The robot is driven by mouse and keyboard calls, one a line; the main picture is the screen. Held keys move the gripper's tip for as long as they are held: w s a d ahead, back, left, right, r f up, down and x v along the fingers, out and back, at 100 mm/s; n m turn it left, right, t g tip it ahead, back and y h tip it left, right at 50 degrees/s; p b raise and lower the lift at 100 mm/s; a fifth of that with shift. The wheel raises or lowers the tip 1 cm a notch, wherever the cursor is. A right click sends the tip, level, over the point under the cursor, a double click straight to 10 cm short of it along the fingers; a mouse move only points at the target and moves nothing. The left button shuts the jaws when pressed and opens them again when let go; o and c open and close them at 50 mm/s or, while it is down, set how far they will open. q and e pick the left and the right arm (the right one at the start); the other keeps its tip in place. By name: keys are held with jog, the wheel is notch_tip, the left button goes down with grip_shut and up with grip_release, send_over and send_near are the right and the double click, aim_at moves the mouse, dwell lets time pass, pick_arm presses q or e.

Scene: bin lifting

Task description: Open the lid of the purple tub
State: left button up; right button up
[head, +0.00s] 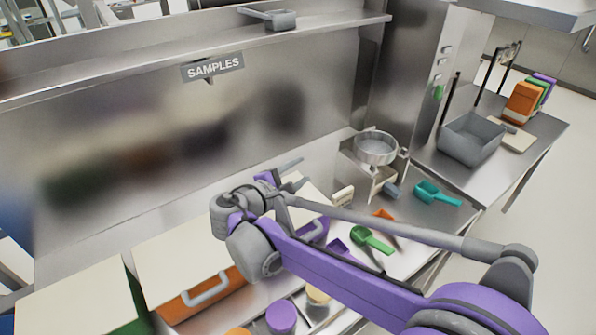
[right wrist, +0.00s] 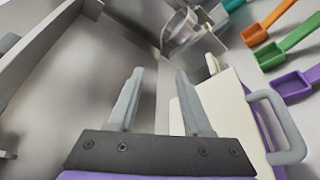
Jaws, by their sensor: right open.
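The purple tub (head: 316,231) stands on the steel counter with its cream lid (head: 312,197) lying flat on top. My arm covers part of it in the head view. Its grey handle is on the front side, and shows in the right wrist view (right wrist: 283,128) beside the lid (right wrist: 232,112). My right gripper (head: 292,172) is open and empty at the tub's back edge. In the right wrist view its fingers (right wrist: 160,100) straddle bare steel, and the right finger overlaps the lid's back edge. Whether it touches cannot be told. My left gripper is not in view.
An orange tub (head: 200,302) and a green tub (head: 135,305), both lidded, stand left. Green (head: 371,240), orange (head: 385,215) and teal (head: 437,194) scoops lie right of the purple tub. A sieve (head: 375,147) stands beyond. The steel back wall (head: 290,110) is close behind my gripper.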

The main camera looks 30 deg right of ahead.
grip_shut()
dwell(1.1)
dwell(0.3)
grip_release()
jog(key=v, duration=1.1)
jog(key=shift+b, duration=0.4)
jog(key=shift+d, duration=0.1)
